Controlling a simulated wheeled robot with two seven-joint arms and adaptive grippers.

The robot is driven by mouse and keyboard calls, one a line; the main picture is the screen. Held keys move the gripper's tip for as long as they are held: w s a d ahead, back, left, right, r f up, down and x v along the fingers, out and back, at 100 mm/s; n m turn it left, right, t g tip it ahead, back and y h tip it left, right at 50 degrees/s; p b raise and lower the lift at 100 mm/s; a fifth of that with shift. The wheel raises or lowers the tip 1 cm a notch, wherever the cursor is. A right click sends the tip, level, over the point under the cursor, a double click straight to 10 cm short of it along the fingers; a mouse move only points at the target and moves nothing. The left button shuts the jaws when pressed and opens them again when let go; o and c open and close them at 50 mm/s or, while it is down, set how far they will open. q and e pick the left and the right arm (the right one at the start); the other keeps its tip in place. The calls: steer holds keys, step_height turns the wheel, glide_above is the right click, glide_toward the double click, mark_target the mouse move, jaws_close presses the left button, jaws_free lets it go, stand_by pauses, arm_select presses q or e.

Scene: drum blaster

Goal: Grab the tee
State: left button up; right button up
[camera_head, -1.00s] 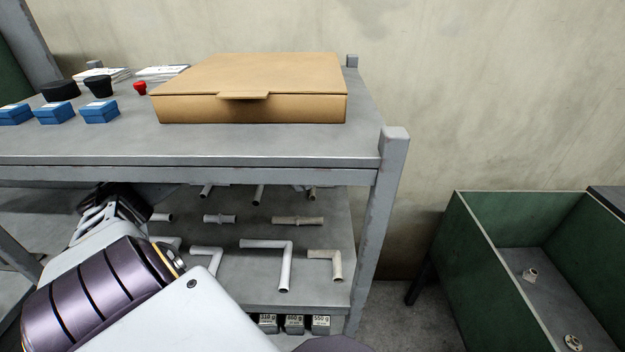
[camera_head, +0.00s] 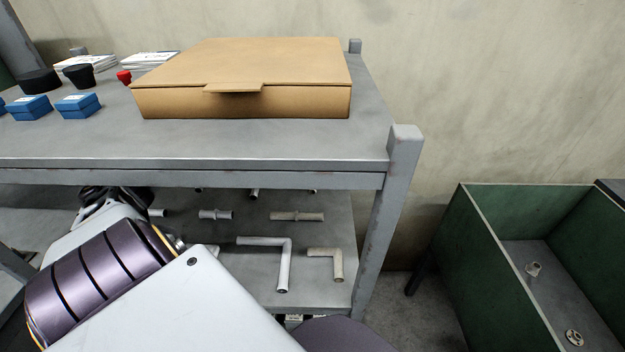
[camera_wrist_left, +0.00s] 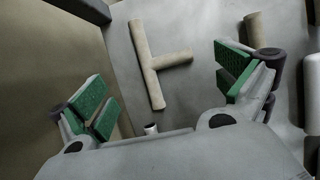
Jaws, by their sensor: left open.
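A beige tee pipe (camera_wrist_left: 148,65) lies on the grey shelf surface in the left wrist view, a long tube with a short branch pointing right. My left gripper (camera_wrist_left: 168,90) is open, with its green-padded fingers spread wide on either side of the picture. The tee shows between and beyond the fingertips and is not held. In the head view my left arm reaches under the upper shelf, and the tee cannot be made out there. My right gripper is in neither view.
The upper shelf (camera_head: 250,150) overhangs the lower shelf (camera_head: 220,262), where elbow pipes (camera_head: 285,262) and straight pipes (camera_head: 297,216) lie. A shelf post (camera_head: 387,210) stands at the right. A cardboard box (camera_head: 240,80) sits on top. A green bin (camera_head: 450,250) stands at right.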

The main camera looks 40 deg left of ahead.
mark_target(313, 180)
arm_select(q)
steer(key=shift+x, duration=0.85)
steer(key=shift+f, duration=0.1)
steer(key=shift+d+f, duration=0.2)
steer(key=shift+f, duration=0.5)
steer(key=shift+d+f, duration=0.25)
steer(key=shift+f, duration=0.4)
steer(key=shift+x, duration=1.15)
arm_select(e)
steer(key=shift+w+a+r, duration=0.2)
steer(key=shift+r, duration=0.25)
arm_select(q)
steer(key=shift+c, duration=0.4)
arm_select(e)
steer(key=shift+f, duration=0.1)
arm_select(q)
steer(key=c, duration=1.1)
steer(key=shift+s+r, duration=0.1)
steer(key=shift+r, duration=0.1)
